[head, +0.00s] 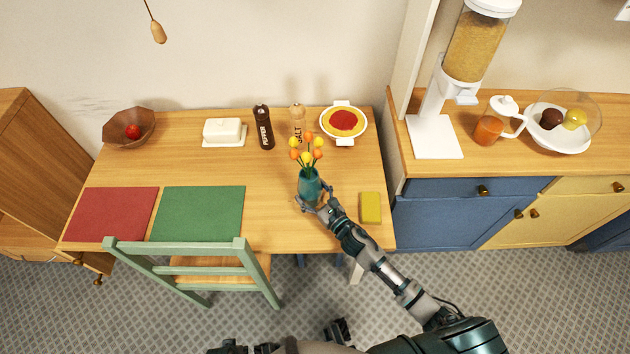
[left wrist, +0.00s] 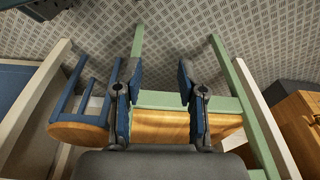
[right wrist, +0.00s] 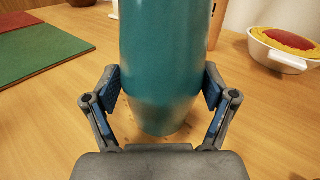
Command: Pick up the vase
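The teal vase (head: 309,187) with orange and yellow flowers stands upright on the wooden table, right of the green mat. My right gripper (head: 316,204) is at the vase. In the right wrist view the vase (right wrist: 165,60) stands between the two open fingers of the right gripper (right wrist: 162,92). The left finger pad is very close to the vase; I cannot tell whether it touches. The vase's base shows on the table. My left gripper (left wrist: 157,85) is open and empty, over the floor and a chair in the left wrist view.
A yellow sponge-like block (head: 370,207) lies right of the vase. Behind it stand a salt mill (head: 298,116), a pepper mill (head: 263,128) and a pasta dish (head: 343,122). A butter dish (head: 224,132) is farther left. A green chair (head: 190,268) stands at the front edge.

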